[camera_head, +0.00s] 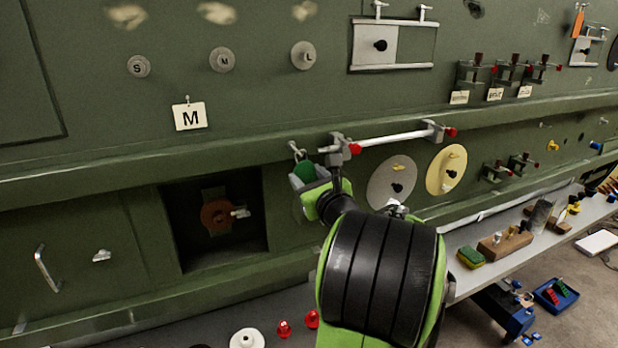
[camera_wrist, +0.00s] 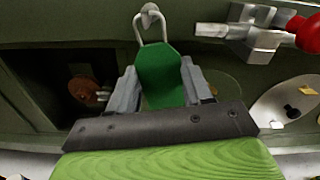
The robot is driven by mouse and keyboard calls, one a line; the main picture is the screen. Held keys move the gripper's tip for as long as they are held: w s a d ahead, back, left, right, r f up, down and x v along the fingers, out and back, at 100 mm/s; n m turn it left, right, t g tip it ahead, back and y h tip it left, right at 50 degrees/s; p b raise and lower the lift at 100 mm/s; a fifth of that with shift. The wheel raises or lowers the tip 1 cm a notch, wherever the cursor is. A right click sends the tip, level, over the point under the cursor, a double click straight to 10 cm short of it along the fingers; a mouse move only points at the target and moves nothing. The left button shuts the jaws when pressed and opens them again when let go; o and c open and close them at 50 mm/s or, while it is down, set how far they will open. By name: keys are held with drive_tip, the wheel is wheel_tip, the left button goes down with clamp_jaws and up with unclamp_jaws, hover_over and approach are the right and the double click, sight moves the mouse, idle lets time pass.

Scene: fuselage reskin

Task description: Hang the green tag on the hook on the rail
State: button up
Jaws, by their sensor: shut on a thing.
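The green tag (camera_wrist: 162,75) is between the jaws of my gripper (camera_wrist: 160,88), with its wire loop (camera_wrist: 153,28) standing up above it. In the wrist view the top of the loop overlaps a small hook (camera_wrist: 149,10) on the green wall; I cannot tell whether the loop is over the hook or in front of it. In the head view the tag (camera_head: 304,172) shows as a small green patch in my gripper (camera_head: 309,175), just below the hook (camera_head: 295,148). My arm hides the area below and right of the gripper.
A rail (camera_head: 392,139) with red-knobbed clamps runs just right of the hook, close to my gripper. Two round plates (camera_head: 392,184) (camera_head: 446,170) sit below it. A dark recess (camera_head: 250,225) lies to the left. A shelf (camera_head: 470,285) holds a sponge (camera_head: 471,257) and blocks.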

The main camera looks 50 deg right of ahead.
drive_tip(key=o, duration=1.1)
drive_tip(key=b+v, duration=0.3)
drive_tip(key=v, duration=1.2)
drive_tip(key=shift+s+a, duration=0.2)
drive_tip(key=shift+s, duration=0.1)
